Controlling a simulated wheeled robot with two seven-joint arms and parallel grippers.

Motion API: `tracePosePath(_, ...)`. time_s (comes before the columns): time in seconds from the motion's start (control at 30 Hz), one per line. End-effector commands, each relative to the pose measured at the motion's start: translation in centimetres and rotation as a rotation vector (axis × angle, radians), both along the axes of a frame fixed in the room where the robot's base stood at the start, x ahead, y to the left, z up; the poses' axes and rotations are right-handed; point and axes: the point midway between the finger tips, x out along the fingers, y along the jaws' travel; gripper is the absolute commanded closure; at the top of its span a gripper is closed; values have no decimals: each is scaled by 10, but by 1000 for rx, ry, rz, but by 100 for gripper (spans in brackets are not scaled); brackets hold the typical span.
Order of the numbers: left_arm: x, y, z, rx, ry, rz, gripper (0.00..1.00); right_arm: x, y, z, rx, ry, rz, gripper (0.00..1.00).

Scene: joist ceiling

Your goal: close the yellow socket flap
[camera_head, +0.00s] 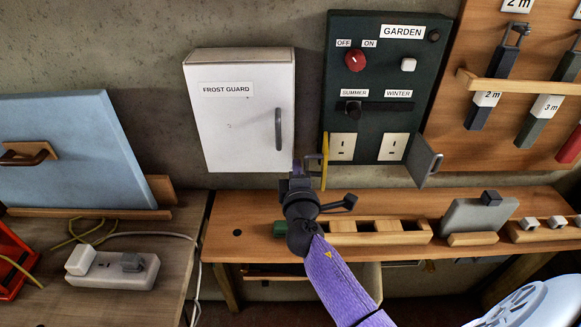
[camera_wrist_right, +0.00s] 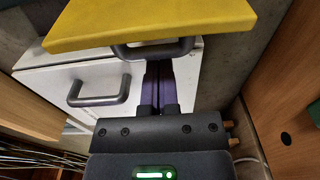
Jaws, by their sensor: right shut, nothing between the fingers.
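The yellow socket flap (camera_head: 325,161) stands open at the left socket (camera_head: 344,146) of the dark green GARDEN panel (camera_head: 380,60), seen nearly edge-on and sticking out from the wall. Its dark handle is on its left face. In the right wrist view the flap (camera_wrist_right: 150,20) fills the top, with the handle (camera_wrist_right: 152,52) just below it. My right gripper (camera_head: 297,168) is shut and empty, left of the flap. Its fingertips (camera_wrist_right: 158,68) are close to the handle, which partly covers them; I cannot tell whether they touch. My left gripper is not in view.
A white FROST GUARD box (camera_head: 238,115) with a handle is left of the flap. A grey flap (camera_head: 421,160) stands open at the right socket. Below, a wooden shelf (camera_head: 255,215) carries wooden blocks (camera_head: 385,226) and a grey plate (camera_head: 478,217).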

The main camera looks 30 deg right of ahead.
Motion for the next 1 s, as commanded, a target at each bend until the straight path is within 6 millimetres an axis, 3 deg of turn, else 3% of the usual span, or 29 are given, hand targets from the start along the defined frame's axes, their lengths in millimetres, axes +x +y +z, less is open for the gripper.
tracePosePath(1.0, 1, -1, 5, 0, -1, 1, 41, -13, -5, 0, -2, 1, 145, 100)
